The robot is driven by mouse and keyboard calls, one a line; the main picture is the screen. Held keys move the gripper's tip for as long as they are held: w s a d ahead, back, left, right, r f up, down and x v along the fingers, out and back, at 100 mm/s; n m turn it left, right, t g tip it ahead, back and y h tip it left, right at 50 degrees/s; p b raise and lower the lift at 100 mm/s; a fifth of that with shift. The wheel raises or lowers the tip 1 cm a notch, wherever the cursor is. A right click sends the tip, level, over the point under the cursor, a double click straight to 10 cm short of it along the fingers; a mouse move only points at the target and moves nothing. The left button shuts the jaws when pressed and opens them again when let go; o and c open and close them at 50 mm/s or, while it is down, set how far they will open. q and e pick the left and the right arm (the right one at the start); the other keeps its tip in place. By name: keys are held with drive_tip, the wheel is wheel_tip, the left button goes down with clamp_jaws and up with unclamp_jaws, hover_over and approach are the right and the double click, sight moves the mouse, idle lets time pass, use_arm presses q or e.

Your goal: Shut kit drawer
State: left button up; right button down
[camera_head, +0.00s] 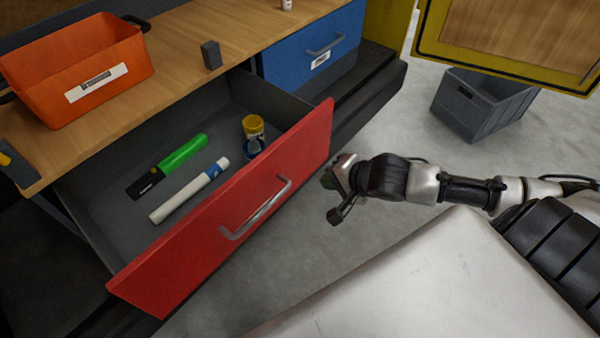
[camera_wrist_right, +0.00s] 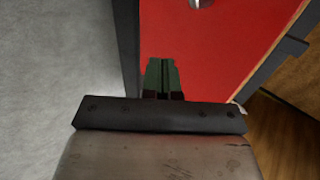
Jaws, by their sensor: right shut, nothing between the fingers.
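The kit drawer with a red front (camera_head: 225,215) is pulled well out of the bench in the head view, its grey inside open to view. A metal bar handle (camera_head: 256,208) is on its front. My right gripper (camera_head: 328,180) is just right of the drawer front's far end; the head view does not show whether they touch. In the right wrist view the green fingers of this gripper (camera_wrist_right: 162,75) are together, empty, in front of the red front (camera_wrist_right: 215,50). Part of the handle (camera_wrist_right: 200,3) shows at the top edge there. My left gripper is out of view.
The drawer holds a green-and-black item (camera_head: 168,165), a white tube (camera_head: 188,192) and a yellow-topped container (camera_head: 253,128). An orange bin (camera_head: 75,65) and a small grey block (camera_head: 211,54) stand on the bench. A blue drawer (camera_head: 312,50) is beside. A grey crate (camera_head: 484,105) stands on the floor.

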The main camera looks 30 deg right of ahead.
sight(292, 172)
drive_tip(key=x, duration=0.2)
drive_tip(key=r+x, duration=0.1)
drive_tip(key=x, duration=0.2)
drive_tip(key=w+x, duration=0.1)
drive_tip(key=x, duration=0.2)
drive_tip(key=shift+w+a+r, duration=0.1)
drive_tip(key=shift+w+a, duration=0.05)
drive_tip(key=shift+a, duration=0.1)
drive_tip(key=shift+w+a, duration=0.3)
drive_tip(key=shift+w, duration=0.45)
drive_tip(key=shift+w, duration=0.1)
